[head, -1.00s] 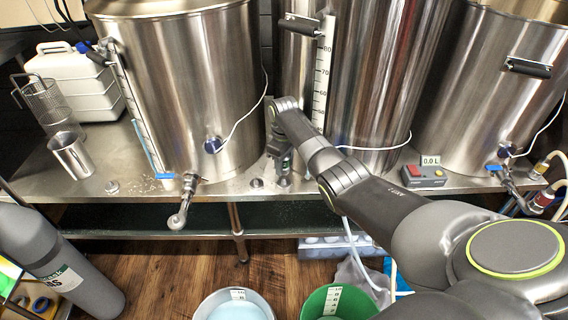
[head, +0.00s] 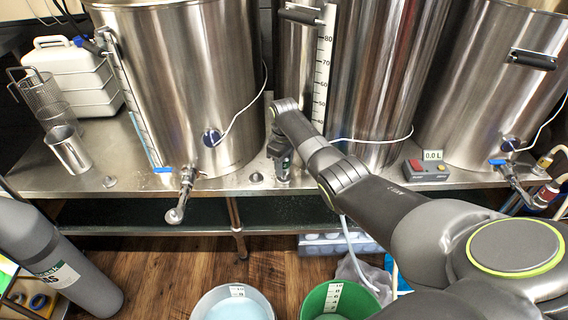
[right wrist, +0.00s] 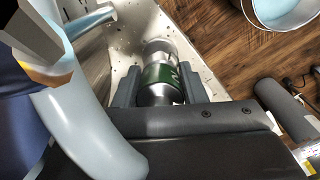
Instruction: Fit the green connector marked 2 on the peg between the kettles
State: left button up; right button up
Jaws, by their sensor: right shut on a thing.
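My right gripper (head: 283,164) is low over the steel bench, between the left kettle (head: 180,90) and the middle kettle (head: 378,80). It is shut on the green connector (right wrist: 158,74), which has metal ends and shows between the two fingers in the right wrist view. In the head view only a small part of the connector (head: 285,168) shows below the jaws, roughly upright and close to the bench top. A mark on its green band is too small to read. The peg is hidden or cannot be told apart from the connector's lower end. My left gripper is out of view.
Small round metal fittings (head: 256,178) stand on the bench (head: 225,183). A valve (head: 180,196) juts from the left kettle. A control box (head: 426,171) stands right of my arm. A white bucket (head: 232,302) and a green bucket (head: 338,300) stand on the floor.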

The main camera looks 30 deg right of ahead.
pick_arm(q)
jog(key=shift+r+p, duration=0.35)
